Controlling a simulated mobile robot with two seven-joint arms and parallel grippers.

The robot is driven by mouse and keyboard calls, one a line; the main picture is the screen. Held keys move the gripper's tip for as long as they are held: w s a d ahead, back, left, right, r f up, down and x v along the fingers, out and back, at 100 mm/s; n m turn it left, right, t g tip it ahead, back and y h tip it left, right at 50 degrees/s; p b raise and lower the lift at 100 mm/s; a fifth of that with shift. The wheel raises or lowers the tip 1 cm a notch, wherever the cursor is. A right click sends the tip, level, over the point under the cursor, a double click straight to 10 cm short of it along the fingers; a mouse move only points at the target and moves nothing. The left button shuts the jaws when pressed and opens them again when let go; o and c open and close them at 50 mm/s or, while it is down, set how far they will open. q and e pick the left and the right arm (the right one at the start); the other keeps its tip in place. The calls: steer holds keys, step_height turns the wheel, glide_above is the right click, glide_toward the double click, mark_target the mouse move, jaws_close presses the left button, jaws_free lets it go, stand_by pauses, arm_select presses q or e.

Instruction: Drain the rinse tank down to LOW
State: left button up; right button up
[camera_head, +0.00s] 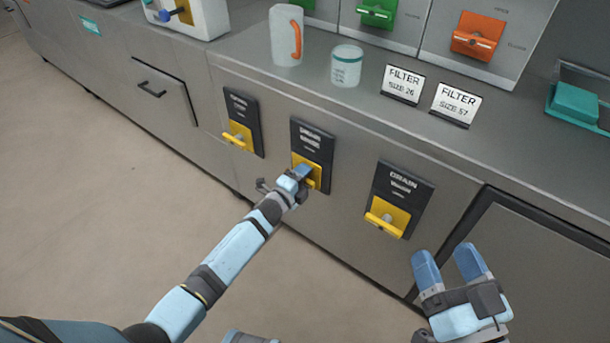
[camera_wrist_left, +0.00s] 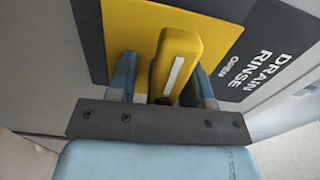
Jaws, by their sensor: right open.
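The yellow rinse drain handle (camera_wrist_left: 177,60) sits on a yellow plate (camera_wrist_left: 132,38) beside a dark label reading DRAIN RINSE (camera_wrist_left: 257,60); a smaller word under it looks like OPEN. In the head view this is the middle drain panel (camera_head: 312,140). My left gripper (camera_head: 300,174) is at that panel and covers much of its handle. In the left wrist view its fingers (camera_wrist_left: 163,82) lie on both sides of the handle, closed in around it. The contact faces are partly hidden. My right gripper (camera_head: 450,258) is open and empty at lower right, apart from the cabinet. No tank level shows.
Similar yellow drain handles sit on the left panel (camera_head: 238,137) and right panel (camera_head: 386,217). A jug (camera_head: 284,38), a cup (camera_head: 346,68) and filter signs (camera_head: 403,82) stand on the counter above. Green (camera_head: 378,12) and orange (camera_head: 478,36) valves are behind. Floor in front is clear.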

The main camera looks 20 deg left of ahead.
arm_select(q)
steer(key=p+v, duration=0.3)
steer(key=v, duration=1)
steer(key=shift+s+p, duration=0.3)
steer(key=shift+s, duration=0.05)
arm_select(e)
steer(key=shift+d+h, duration=0.6)
arm_select(q)
steer(key=shift+a+r, duration=0.1)
